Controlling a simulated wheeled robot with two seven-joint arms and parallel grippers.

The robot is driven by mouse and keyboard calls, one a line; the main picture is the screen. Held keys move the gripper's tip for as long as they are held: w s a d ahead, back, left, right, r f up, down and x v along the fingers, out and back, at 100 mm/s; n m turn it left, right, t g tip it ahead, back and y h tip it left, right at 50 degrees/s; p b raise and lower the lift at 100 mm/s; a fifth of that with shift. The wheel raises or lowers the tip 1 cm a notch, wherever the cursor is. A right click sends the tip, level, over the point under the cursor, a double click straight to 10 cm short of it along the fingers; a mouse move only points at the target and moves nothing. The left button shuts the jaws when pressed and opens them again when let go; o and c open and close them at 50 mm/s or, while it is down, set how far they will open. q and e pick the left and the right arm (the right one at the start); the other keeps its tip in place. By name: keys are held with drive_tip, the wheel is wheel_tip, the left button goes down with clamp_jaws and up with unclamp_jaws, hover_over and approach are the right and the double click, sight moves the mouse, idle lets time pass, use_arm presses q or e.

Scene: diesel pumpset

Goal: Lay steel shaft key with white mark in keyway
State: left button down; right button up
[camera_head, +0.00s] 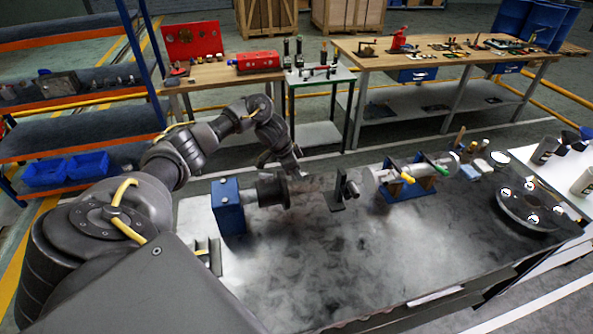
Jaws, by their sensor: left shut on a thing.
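My left gripper (297,176) reaches over the bench from the left, just above the steel shaft (304,186) beside the dark coupling hub (270,190). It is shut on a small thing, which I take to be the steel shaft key. The key is too small and too hidden by the fingers to make out, and its white mark does not show. The shaft runs out of a blue block (229,208) through the hub. The keyway is too small to make out. My right gripper is not in view.
A black upright bracket (337,195) stands right of the shaft. Beyond it are a pale cylinder (371,179) on a blue stand (392,194) and a round dark flange (528,207). The metal bench top (335,265) is clear in front.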

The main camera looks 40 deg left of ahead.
use_arm(q)
drive_tip(key=shift+p, duration=0.75)
idle(0.9)
drive_tip(key=shift+f+b, duration=0.35)
drive_tip(key=shift+f, duration=0.4)
drive_tip(key=c, duration=1.3)
unclamp_jaws()
drive_tip(key=shift+c, duration=0.2)
drive_tip(key=b+v, duration=0.1)
drive_tip(key=v, duration=0.3)
drive_tip(key=shift+a+r, duration=0.1)
drive_tip(key=shift+r, duration=0.1)
drive_tip(key=v, duration=0.6)
drive_tip(key=shift+s+r, duration=0.15)
